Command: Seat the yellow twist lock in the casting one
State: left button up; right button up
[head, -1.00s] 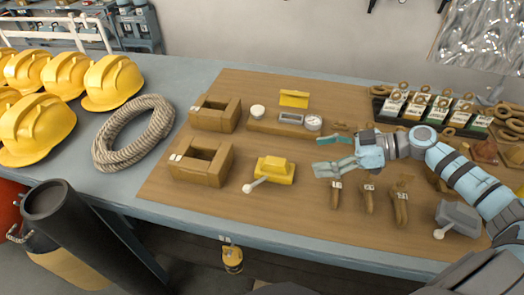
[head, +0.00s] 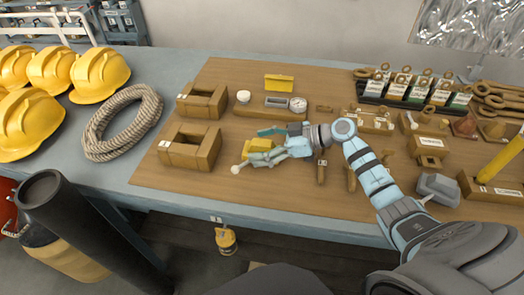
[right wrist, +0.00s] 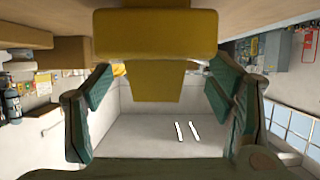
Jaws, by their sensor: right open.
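The yellow twist lock (head: 259,147) sits on the brown mat, partly hidden by my right gripper; its pale-tipped lever (head: 236,169) points to the front left. My right gripper (head: 264,146) is open, with one finger behind the lock and one in front. In the right wrist view the yellow lock (right wrist: 155,34) shows between the two spread green-padded fingers (right wrist: 158,88); I see no clear grip. Two brown castings with open tops stand to the left, a front one (head: 171,153) and a back one (head: 184,108). Their labels are too small to read. My left gripper is out of view.
A gauge panel (head: 283,107) and yellow block (head: 279,83) stand behind the lock. A grey twist lock (head: 437,188) lies at right. A rope coil (head: 92,139) and yellow helmets (head: 98,76) lie left of the mat. Mat between front casting and lock is clear.

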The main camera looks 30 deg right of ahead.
jog(key=shift+d, duration=0.1)
grip_shut()
dwell(0.3)
